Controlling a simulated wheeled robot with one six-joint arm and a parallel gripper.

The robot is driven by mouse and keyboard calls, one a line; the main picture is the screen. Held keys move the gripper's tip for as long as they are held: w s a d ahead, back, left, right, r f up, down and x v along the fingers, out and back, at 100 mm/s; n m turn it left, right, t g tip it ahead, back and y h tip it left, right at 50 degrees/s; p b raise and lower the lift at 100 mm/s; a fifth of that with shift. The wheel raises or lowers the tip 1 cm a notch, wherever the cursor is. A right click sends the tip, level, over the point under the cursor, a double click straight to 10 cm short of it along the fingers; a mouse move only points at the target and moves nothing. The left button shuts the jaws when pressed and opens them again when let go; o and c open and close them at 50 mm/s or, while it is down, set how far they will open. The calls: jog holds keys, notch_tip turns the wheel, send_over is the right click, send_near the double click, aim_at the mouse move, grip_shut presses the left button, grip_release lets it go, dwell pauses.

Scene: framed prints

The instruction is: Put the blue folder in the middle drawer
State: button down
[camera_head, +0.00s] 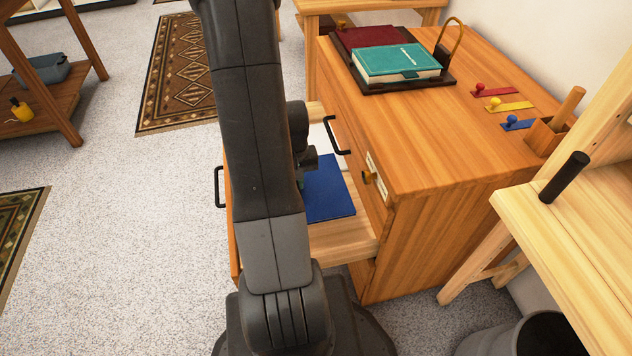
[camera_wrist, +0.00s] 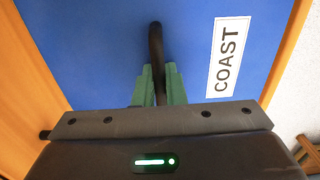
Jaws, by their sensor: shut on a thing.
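The blue folder (camera_head: 330,192) lies inside the pulled-out drawer (camera_head: 340,240) of the wooden cabinet, partly hidden behind my arm in the head view. In the wrist view the blue folder (camera_wrist: 85,55) fills most of the picture and bears a white label reading COAST. My gripper (camera_wrist: 159,88) has its green fingers closed on a dark upright grip (camera_wrist: 155,42) that stands over the folder. My arm mostly hides the gripper in the head view. I cannot tell whether the folder rests on the drawer floor or hangs just above it.
A teal book (camera_head: 395,62) and a dark red one (camera_head: 375,38) lie on a dark tray on the cabinet top. Red, yellow and blue tags (camera_head: 518,124) lie to the right. A closed drawer with a black handle (camera_head: 337,136) is above. A wooden table (camera_head: 580,220) stands close on the right.

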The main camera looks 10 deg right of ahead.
notch_tip(320, 180, down, 14)
jog(key=b, duration=0.4)
jog(key=shift+d+f, duration=0.1)
jog(key=shift+d, duration=0.05)
jog(key=d, duration=0.3)
jog(key=shift+r, duration=0.35)
jog(key=shift+w+d+b, duration=0.1)
jog(key=shift+d+b, duration=0.35)
jog(key=shift+d, duration=0.65)
jog(key=d, duration=0.1)
jog(key=d+f+b, duration=0.1)
jog(key=shift+d, duration=0.3)
jog(key=shift+f, duration=0.15)
jog(key=shift+f, duration=0.15)
jog(key=c, duration=1.5)
grip_release()
